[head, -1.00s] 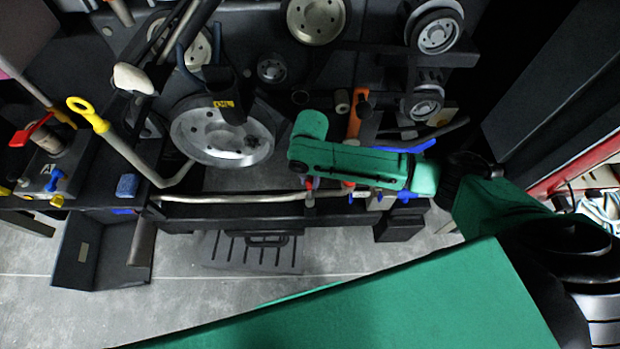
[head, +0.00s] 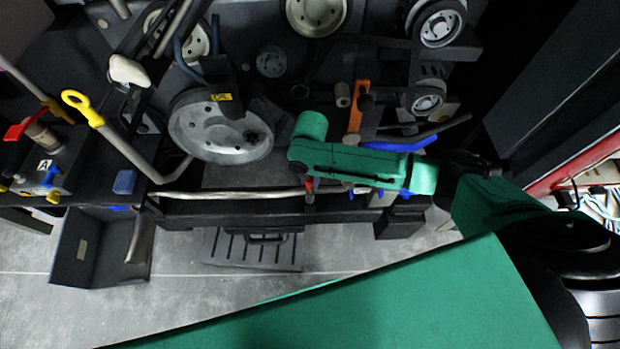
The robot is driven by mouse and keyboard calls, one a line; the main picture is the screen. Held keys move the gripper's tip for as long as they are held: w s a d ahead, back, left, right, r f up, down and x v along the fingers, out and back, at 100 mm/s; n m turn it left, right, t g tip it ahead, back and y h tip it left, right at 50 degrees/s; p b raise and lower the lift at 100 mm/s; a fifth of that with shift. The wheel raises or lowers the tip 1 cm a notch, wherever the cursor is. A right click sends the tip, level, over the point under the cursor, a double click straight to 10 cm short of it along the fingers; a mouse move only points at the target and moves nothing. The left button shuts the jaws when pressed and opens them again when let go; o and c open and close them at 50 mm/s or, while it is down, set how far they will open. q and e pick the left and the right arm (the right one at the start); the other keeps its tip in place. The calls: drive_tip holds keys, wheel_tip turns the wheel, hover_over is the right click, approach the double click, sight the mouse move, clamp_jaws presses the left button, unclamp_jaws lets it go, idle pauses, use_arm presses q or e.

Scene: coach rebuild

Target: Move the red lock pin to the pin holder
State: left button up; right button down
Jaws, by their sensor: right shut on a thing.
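My right arm comes in from the right, and its green end section covers most of my right gripper (head: 309,181). The jaws are shut on a small red piece with a grey shank, which looks like the red lock pin (head: 309,185). It shows just below the green link, in front of the pale horizontal rail; I cannot tell whether it touches anything. I cannot pick out the pin holder with certainty; several small blue and pale parts show just right of the pin, partly behind my arm. My left gripper is not in view.
A big grey pulley (head: 220,128) and smaller wheels fill the dark machine behind. A yellow-ringed dipstick (head: 85,105), a block with a red-handled valve (head: 28,127) and a blue cylinder (head: 124,183) are at left. An orange lever (head: 357,105) stands behind my arm.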

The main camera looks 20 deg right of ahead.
drive_tip(key=shift+f+b, duration=0.45)
drive_tip(key=shift+f, duration=0.45)
drive_tip(key=c, duration=0.6)
unclamp_jaws()
drive_tip(key=o, duration=0.4)
wheel_tip(320, 180, up, 8)
drive_tip(key=p, duration=0.8)
drive_tip(key=shift+r+p, duration=0.2)
drive_tip(key=shift+p, duration=0.2)
drive_tip(key=shift+f, duration=0.1)
